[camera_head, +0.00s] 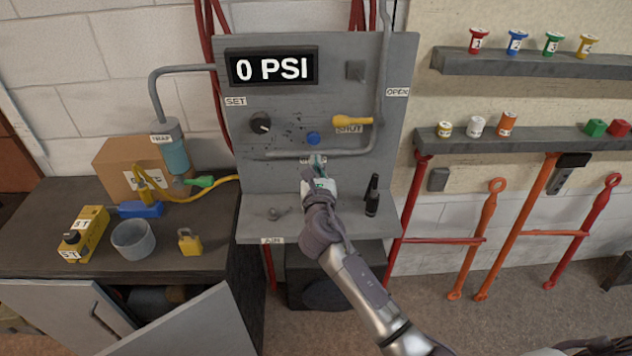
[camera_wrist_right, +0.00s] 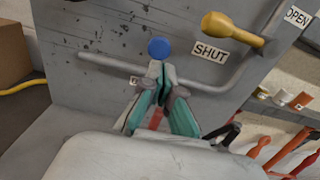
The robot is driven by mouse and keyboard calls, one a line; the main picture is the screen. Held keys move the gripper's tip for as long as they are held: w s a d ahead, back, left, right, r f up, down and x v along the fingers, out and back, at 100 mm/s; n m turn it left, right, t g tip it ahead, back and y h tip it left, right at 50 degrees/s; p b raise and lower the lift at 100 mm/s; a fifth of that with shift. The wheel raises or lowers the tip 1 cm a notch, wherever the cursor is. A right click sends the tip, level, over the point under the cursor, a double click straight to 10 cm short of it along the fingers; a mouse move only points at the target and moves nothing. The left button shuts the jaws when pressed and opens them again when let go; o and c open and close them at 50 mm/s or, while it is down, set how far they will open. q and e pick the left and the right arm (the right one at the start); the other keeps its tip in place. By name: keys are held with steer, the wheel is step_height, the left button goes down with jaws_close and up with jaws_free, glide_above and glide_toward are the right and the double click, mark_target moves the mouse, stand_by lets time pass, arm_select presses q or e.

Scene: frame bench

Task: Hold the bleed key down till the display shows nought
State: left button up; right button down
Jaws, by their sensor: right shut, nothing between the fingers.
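The display (camera_head: 271,68) at the top of the grey panel reads "0 PSI". My right gripper (camera_head: 318,170) is shut and empty, in front of the lower panel. In the right wrist view its closed fingertips (camera_wrist_right: 162,72) point at the panel, below a round blue knob (camera_wrist_right: 159,48). The blue knob also shows in the head view (camera_head: 313,138), above the gripper. A small label (camera_wrist_right: 137,80) is mostly covered by the fingers. A bit of red (camera_wrist_right: 156,119) shows between the fingers. I cannot tell whether the bleed key is this part or whether the fingertips touch it. My left gripper is out of view.
A grey pipe (camera_head: 330,153) runs below the knob. A dark bottle (camera_head: 372,203) stands on the shelf right of my gripper. A cardboard box (camera_head: 125,165) is on the left bench.

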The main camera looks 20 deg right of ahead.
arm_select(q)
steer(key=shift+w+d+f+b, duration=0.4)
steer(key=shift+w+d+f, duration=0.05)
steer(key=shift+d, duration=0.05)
arm_select(e)
steer(key=v, duration=0.5)
steer(key=shift+s+a, duration=0.1)
steer(key=shift+s, duration=0.1)
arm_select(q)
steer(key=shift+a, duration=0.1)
